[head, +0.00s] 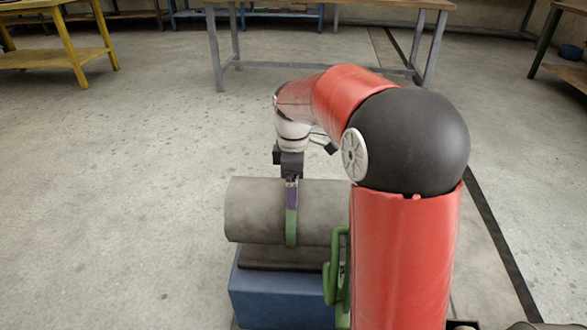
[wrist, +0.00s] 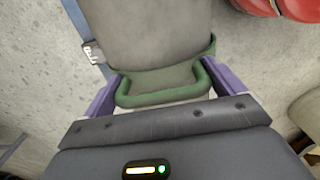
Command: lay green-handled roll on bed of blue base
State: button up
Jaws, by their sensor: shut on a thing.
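The grey roll (head: 255,212) lies level, with a green handle (head: 291,228) around its middle. My gripper (head: 291,196) is above it, shut on the green handle. In the wrist view, the handle (wrist: 165,98) sits between the purple fingers of my gripper (wrist: 160,92), with the grey roll (wrist: 150,35) beyond. The blue base (head: 280,300) is directly below the roll, with a dark bed (head: 285,258) on top. The roll is at or just over this bed; I cannot tell whether it touches. My arm hides the roll's right end and part of the base.
A green bar frame (head: 334,272) stands at the base's right side, partly behind my arm. A yellow table (head: 75,50) is at the back left and a grey-legged table (head: 320,5) at the back. The floor left of the base is clear.

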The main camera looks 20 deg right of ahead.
jog(key=shift+f+b, duration=0.45)
jog(key=shift+f, duration=2.25)
jog(key=o, duration=1)
jog(key=shift+f, duration=0.15)
jog(key=shift+o, duration=0.2)
notch_tip(320, 180, up, 12)
jog(key=shift+r+p, duration=0.25)
jog(key=shift+p, duration=0.85)
jog(key=s+r+m+t+p, duration=0.2)
jog(key=s+m, duration=0.5)
jog(key=s, duration=0.5)
jog(key=s+r+m+t+p, duration=0.2)
jog(key=s+m, duration=0.5)
jog(key=s, duration=0.5)
jog(key=shift+s+t, duration=0.25)
jog(key=shift+t, duration=0.55)
